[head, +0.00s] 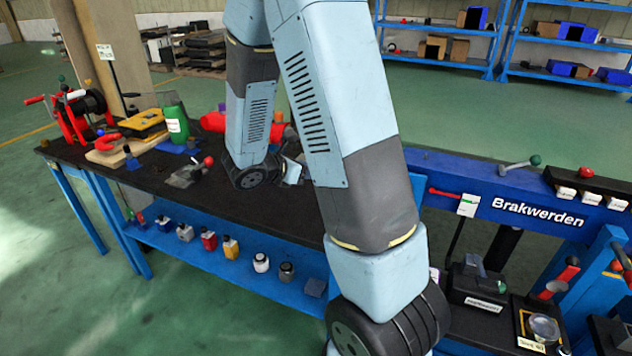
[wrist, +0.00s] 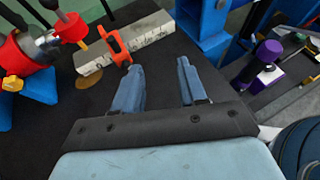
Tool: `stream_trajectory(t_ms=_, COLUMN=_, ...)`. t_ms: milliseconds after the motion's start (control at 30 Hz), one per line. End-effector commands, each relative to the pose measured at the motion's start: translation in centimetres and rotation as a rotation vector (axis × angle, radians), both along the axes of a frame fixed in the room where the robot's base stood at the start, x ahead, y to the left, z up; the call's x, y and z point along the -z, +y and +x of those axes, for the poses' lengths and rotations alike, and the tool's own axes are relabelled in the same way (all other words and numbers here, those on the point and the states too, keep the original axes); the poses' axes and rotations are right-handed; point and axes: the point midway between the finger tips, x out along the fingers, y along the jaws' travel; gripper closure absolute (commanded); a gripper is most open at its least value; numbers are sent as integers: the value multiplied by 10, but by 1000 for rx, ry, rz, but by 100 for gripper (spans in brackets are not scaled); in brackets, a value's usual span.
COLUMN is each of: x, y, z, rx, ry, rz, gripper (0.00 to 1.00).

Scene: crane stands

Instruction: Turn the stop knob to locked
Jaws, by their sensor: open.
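My gripper (wrist: 160,66) is open and empty in the wrist view, its two blue-grey fingers spread over the dark bench top. In the head view my arm hides most of the gripper area.
The bench (head: 250,205) carries a red reel (head: 80,110), a green bottle (head: 176,124) and a clamp device (head: 188,173). A blue beam marked Brakwerden (head: 470,195) stands at right. A purple-knobbed fixture (wrist: 262,58) is right of my fingers. Bench between my fingers is clear.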

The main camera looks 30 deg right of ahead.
Motion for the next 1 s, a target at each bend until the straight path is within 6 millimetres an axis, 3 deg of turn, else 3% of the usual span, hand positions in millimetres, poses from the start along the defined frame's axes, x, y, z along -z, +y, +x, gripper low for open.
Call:
stream_trajectory(t_ms=100, x=30, y=8, z=20, rx=-138, ry=110, rz=-78, gripper=58)
stream_trajectory(t_ms=300, x=69, y=21, z=44, rx=-318, ry=238, rz=-169, gripper=58)
stream_trajectory(t_ms=533, x=87, y=27, z=54, rx=-400, ry=290, rz=-207, gripper=58)
stream_trajectory(t_ms=733, x=94, y=11, z=63, rx=-401, ry=291, rz=-208, gripper=58)
stream_trajectory(t_ms=1000, x=111, y=-27, z=84, rx=-399, ry=291, rz=-207, gripper=58)
